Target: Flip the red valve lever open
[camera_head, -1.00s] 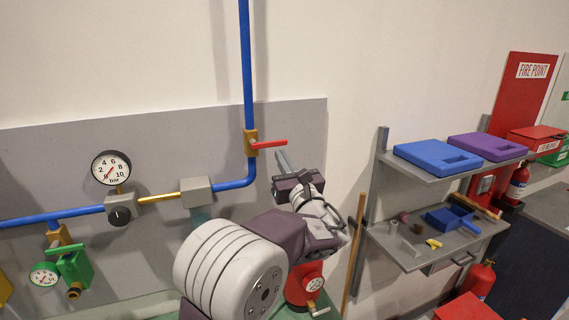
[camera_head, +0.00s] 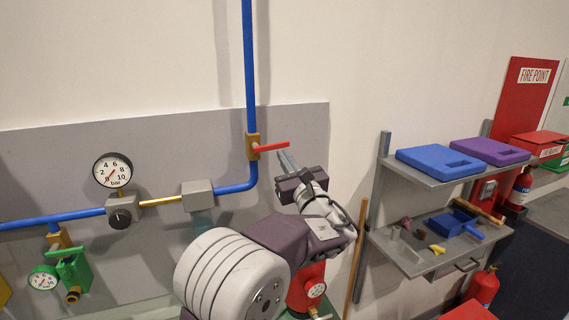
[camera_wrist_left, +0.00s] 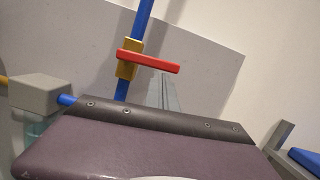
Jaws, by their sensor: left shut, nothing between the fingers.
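The red valve lever (camera_head: 271,147) sticks out to the right from a brass valve body (camera_head: 253,147) on the vertical blue pipe (camera_head: 249,65). It lies roughly level, its free end slightly raised in the head view. The lever (camera_wrist_left: 150,62) also shows in the left wrist view, on its brass body (camera_wrist_left: 128,60). My left gripper (camera_head: 285,158) is shut and empty. Its fingertips are just below the lever's outer half; I cannot tell whether they touch it. In the wrist view the fingers (camera_wrist_left: 163,88) reach up toward the lever. My right gripper is not in view.
A pressure gauge (camera_head: 113,170), a grey box (camera_head: 198,195) and a green valve (camera_head: 74,270) sit along the pipe on the left. Shelves (camera_head: 436,178) with blue and purple cases stand right. A wooden pole (camera_head: 356,260) leans near my arm.

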